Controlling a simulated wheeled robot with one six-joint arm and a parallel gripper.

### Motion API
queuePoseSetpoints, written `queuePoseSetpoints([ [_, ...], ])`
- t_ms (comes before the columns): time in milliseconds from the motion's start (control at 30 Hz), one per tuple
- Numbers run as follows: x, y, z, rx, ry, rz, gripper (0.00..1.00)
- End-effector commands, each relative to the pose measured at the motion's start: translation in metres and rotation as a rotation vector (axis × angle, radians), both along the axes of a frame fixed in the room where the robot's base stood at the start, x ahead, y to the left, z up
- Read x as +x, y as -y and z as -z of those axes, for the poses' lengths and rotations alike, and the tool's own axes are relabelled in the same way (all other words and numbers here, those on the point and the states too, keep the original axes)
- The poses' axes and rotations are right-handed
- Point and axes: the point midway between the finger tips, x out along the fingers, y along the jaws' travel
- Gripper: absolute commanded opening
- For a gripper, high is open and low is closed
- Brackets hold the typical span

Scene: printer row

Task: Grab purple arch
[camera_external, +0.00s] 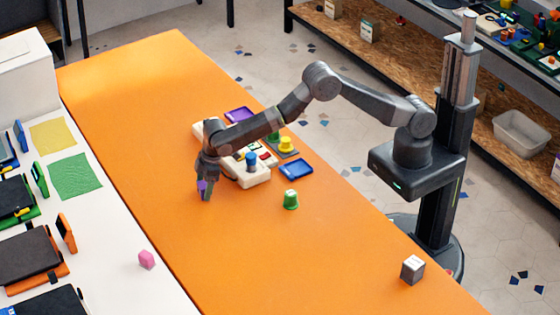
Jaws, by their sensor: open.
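A small purple piece (202,187), which looks like the purple arch, shows low at my gripper, between or just behind its fingers. Most of it is hidden, so its shape is unclear, and I cannot tell whether the fingers touch it. My gripper (205,192) points down over the orange table (330,250), near its left-middle part. Its jaws are open around or in front of the purple piece.
A cream board (258,178) with colored pieces stands right behind my gripper. Near it are a purple tray (240,114), a blue tray (296,169) and a green cup-like piece (291,200). The front table area is clear.

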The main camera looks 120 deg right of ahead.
Motion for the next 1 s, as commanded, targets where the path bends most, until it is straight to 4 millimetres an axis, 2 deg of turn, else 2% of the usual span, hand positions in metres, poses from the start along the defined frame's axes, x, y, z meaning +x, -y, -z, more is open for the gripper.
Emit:
queuePoseSetpoints([
  [167,0.000,0.000,0.000,0.000,0.000,0.000,0.73],
  [267,0.000,0.000,0.000,0.000,0.000,0.000,0.57],
  [433,0.000,0.000,0.000,0.000,0.000,0.000,0.24],
  [667,0.000,0.000,-0.001,0.000,0.001,0.000,0.24],
  [767,0.001,0.000,-0.007,-0.001,0.003,0.000,0.24],
  [867,0.001,0.000,-0.021,-0.001,0.004,0.000,0.24],
  [1000,0.001,0.000,-0.050,-0.001,0.005,0.000,0.24],
])
